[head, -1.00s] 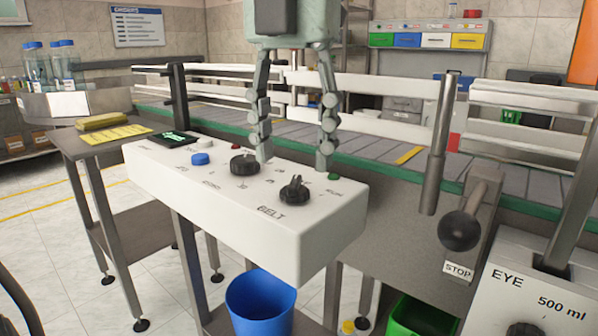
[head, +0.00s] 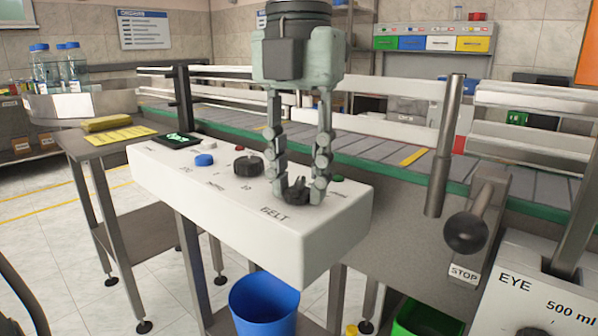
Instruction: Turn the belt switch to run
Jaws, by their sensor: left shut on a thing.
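The belt switch (head: 296,193) is a black rotary knob on the white control box (head: 230,215), with the word BELT printed in front of it. My left gripper (head: 298,191) comes down from above, its two fingers on either side of the belt switch and shut on it. The fingers partly hide the knob and the markings around it, so I cannot tell which position its pointer is at. My right gripper is not in view.
Another black knob (head: 248,164), a blue button (head: 204,160) and a small green display (head: 178,140) are on the same box. The conveyor (head: 400,158) runs behind it. A lever with a black ball (head: 466,232) stands to the right. A blue bin (head: 263,303) is below.

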